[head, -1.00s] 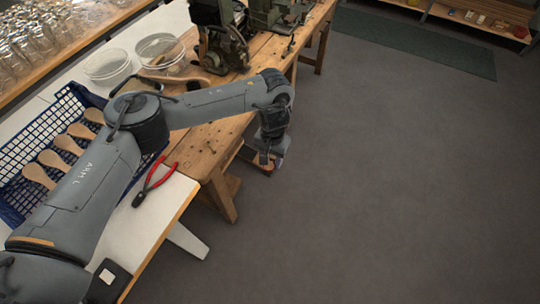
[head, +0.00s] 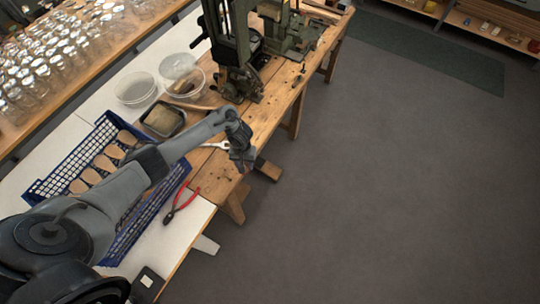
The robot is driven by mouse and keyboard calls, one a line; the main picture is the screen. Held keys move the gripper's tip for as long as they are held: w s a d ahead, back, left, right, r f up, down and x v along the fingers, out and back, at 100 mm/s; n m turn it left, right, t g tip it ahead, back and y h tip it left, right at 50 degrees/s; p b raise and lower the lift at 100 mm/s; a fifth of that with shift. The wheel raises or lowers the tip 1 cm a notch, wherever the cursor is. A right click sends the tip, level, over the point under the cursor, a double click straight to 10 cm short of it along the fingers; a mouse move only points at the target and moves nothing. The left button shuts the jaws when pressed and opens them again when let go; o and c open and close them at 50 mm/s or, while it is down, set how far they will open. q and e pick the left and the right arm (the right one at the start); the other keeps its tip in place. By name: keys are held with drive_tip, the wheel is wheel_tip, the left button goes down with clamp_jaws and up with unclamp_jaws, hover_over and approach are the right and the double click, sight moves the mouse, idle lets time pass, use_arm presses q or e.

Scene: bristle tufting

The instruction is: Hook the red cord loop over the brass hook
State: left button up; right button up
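My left arm reaches in from the lower left across a blue crate. Its gripper (head: 245,163) hangs down at the front edge of the wooden bench (head: 215,172). The gripper is small and dark here, and its fingers cannot be made out. A faint reddish patch shows at its tip, too small to identify. I cannot make out the red cord loop or the brass hook. My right gripper is not in view.
The blue crate (head: 62,172) holds several wooden brush bodies (head: 104,162). A green machine (head: 236,60), clear bowls (head: 180,72) and a dark tray (head: 163,118) stand behind. Open floor lies right.

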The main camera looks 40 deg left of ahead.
use_arm(q)
drive_tip(key=s+a+r+n+p, duration=0.1)
drive_tip(key=s+a+p, duration=0.2)
drive_tip(key=s+a, duration=0.4)
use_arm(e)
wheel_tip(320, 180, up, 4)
use_arm(q)
drive_tip(key=shift+w+a+f+b, duration=0.1)
drive_tip(key=shift+w+f+b, duration=0.05)
drive_tip(key=shift+f+b, duration=0.7)
drive_tip(key=shift+w+a+f+b, duration=0.15)
drive_tip(key=shift+f+b, duration=0.4)
drive_tip(key=shift+b, duration=0.5)
drive_tip(key=shift+w+a+f+b, duration=0.1)
drive_tip(key=shift+f+b, duration=0.6)
drive_tip(key=shift+b, duration=0.25)
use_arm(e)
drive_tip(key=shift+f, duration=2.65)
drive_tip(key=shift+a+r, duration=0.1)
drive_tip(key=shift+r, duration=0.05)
use_arm(q)
drive_tip(key=shift+d+r+p, duration=0.1)
drive_tip(key=shift+p, duration=0.35)
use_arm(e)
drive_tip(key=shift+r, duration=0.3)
use_arm(q)
drive_tip(key=shift+p, duration=0.5)
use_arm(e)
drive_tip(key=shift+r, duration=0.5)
